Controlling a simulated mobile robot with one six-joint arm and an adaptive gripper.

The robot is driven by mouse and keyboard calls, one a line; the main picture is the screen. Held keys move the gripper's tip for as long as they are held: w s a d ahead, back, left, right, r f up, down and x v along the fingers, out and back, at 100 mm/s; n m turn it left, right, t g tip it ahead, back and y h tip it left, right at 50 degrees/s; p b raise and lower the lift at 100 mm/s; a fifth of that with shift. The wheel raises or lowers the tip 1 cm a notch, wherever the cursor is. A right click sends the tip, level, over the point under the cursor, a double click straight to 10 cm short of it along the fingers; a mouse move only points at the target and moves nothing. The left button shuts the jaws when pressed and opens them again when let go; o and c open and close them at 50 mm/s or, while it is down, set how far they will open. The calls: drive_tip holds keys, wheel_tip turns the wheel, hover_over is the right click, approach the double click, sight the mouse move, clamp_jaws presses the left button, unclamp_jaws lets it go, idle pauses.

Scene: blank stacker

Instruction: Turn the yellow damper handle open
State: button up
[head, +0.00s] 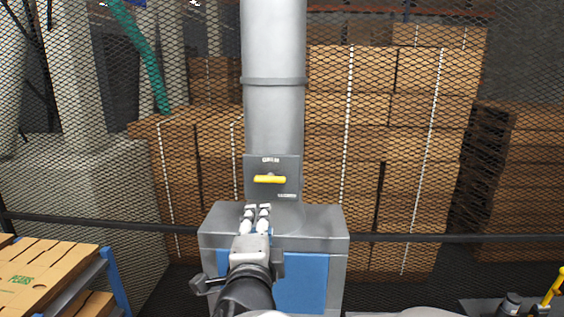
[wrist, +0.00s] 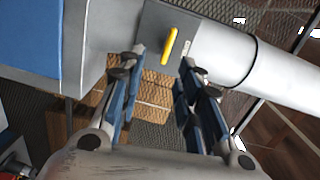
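The yellow damper handle (head: 270,180) lies roughly horizontal on a grey plate (head: 290,166) on the front of the vertical metal duct. A small label is above it and another at the plate's lower right; both are too small to read surely. My gripper (head: 257,209) is below and slightly left of the handle in the head view, its two fingers apart and empty. In the wrist view the handle (wrist: 169,47) shows beyond and between the two open fingertips (wrist: 161,62), with no contact visible. Exact distance to the handle is unclear.
The duct (head: 274,110) rises from a grey cabinet (head: 325,222) with a blue front panel. Mesh fencing and a dark rail (head: 400,238) stand behind, with stacked boxes (head: 345,130) beyond. A rack with cardboard (head: 45,270) is at lower left. A yellow-handled item (head: 553,287) is at lower right.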

drive_tip(key=r+m+h, duration=0.1)
drive_tip(key=m, duration=0.1)
drive_tip(key=p, duration=0.3)
approach(269, 181)
drive_tip(key=shift+t, duration=0.3)
drive_tip(key=w, duration=0.9)
drive_tip(key=shift+w+d+f, duration=0.15)
drive_tip(key=shift+f, duration=0.1)
drive_tip(key=shift+c, duration=0.6)
clamp_jaws()
